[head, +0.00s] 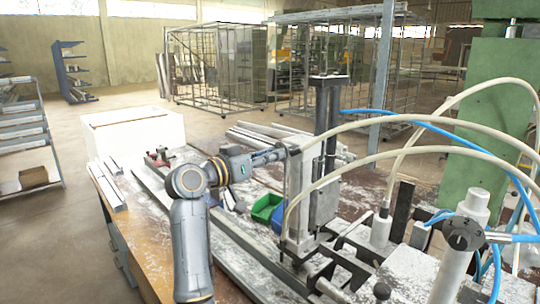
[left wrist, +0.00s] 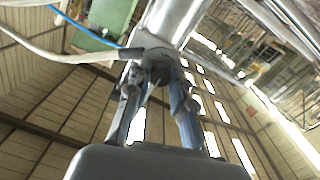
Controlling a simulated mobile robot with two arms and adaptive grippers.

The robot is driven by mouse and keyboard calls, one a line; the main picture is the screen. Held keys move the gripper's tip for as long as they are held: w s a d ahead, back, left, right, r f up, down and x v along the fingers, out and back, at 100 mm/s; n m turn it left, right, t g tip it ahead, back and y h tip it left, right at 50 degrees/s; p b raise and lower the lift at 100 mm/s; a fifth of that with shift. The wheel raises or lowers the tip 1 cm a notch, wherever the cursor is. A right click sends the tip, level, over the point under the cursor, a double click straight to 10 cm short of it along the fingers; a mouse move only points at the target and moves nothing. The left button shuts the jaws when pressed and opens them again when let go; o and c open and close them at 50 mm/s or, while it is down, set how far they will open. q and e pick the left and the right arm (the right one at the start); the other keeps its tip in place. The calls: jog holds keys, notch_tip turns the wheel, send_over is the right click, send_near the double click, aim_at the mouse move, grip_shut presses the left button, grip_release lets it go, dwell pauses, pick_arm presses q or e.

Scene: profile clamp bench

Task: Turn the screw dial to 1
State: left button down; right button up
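My left gripper (head: 284,151) reaches from the left to the side of the upright metal clamp cylinder (head: 296,185), where a beige hose ends. In the left wrist view its two fingers (left wrist: 158,88) stand on either side of a small dark round fitting (left wrist: 158,70) on the cylinder's side. Whether they touch it, and whether it is the screw dial, I cannot tell. No numbers show on it. My right gripper is not in view.
Beige hoses (head: 400,120) and blue hoses (head: 440,128) arch over the right side of the bench. A green bin (head: 266,207) and metal profiles lie near the clamp. A white box (head: 133,133) stands at the bench's back left. Open floor is at the left.

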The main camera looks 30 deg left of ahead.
pick_arm(q)
jog(key=shift+n, duration=0.3)
jog(key=shift+n+p, duration=4.15)
jog(key=shift+n, duration=1.55)
jog(key=c, duration=1.1)
grip_release()
jog(key=shift+a, duration=0.1)
jog(key=shift+c, duration=0.2)
